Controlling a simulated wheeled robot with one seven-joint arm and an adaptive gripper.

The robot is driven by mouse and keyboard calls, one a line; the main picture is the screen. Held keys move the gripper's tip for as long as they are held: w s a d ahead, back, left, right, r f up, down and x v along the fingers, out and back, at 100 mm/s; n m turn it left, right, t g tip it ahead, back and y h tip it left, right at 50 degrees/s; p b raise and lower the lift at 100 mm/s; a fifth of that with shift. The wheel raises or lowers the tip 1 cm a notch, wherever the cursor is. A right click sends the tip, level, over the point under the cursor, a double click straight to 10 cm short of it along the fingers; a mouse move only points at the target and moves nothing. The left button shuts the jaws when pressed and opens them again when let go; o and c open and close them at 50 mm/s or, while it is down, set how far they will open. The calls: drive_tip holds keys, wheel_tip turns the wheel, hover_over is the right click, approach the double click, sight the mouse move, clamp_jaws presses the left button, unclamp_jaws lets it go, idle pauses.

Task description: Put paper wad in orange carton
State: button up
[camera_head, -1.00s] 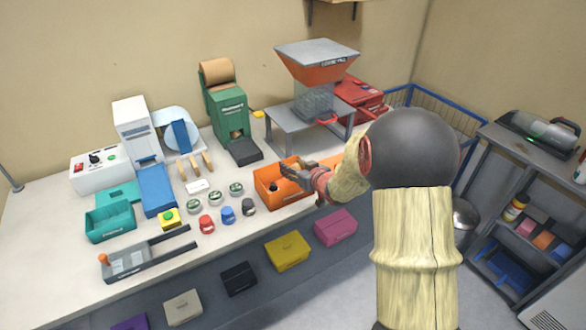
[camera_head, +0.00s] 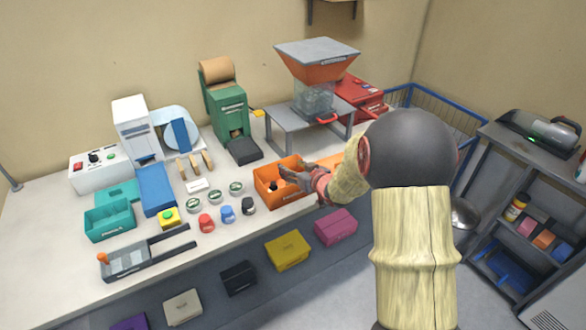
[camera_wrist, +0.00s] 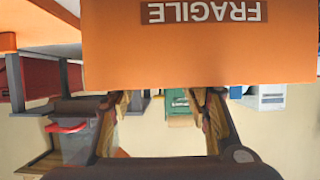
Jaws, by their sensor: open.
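The orange carton (camera_head: 285,198) stands open-topped near the front edge of the bench in the head view. In the wrist view, an orange wall (camera_wrist: 200,50) with an upside-down "FRAGILE" label fills the upper middle. My gripper (camera_head: 292,177) is at the carton's right side, its fingers over the opening. In the wrist view its two fingers (camera_wrist: 165,125) are spread with nothing between them. A small brown lump (camera_head: 236,132) sits in the mouth of the green paper machine (camera_head: 228,110); it may be the paper wad. A small dark shape shows inside the carton; I cannot tell what it is.
Several small jars and lids stand left of the carton. A grey stand with an orange hopper (camera_head: 316,65) is behind my gripper, and a red box (camera_head: 362,95) beside it. A teal tray (camera_head: 110,222) and grey rack (camera_head: 145,255) are at the left.

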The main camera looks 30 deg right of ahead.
drive_tip(key=shift+r, duration=0.1)
drive_tip(key=shift+r+p, duration=0.3)
drive_tip(key=shift+r, duration=0.1)
drive_tip(key=p+v, duration=0.3)
drive_tip(key=v, duration=0.9)
drive_tip(key=s+a+r+m+g+h, duration=0.1)
drive_tip(key=s+a+r+g+h, duration=0.15)
drive_tip(key=r, duration=0.25)
drive_tip(key=s+a+r+g+h, duration=0.1)
drive_tip(key=s+a+r, duration=0.1)
drive_tip(key=s+r, duration=0.3)
drive_tip(key=s+a+r+g+y, duration=0.3)
drive_tip(key=s+a+g, duration=0.1)
drive_tip(key=s+a, duration=1.1)
drive_tip(key=s, duration=0.4)
drive_tip(key=shift+s+n, duration=0.25)
drive_tip(key=shift+n, duration=0.15)
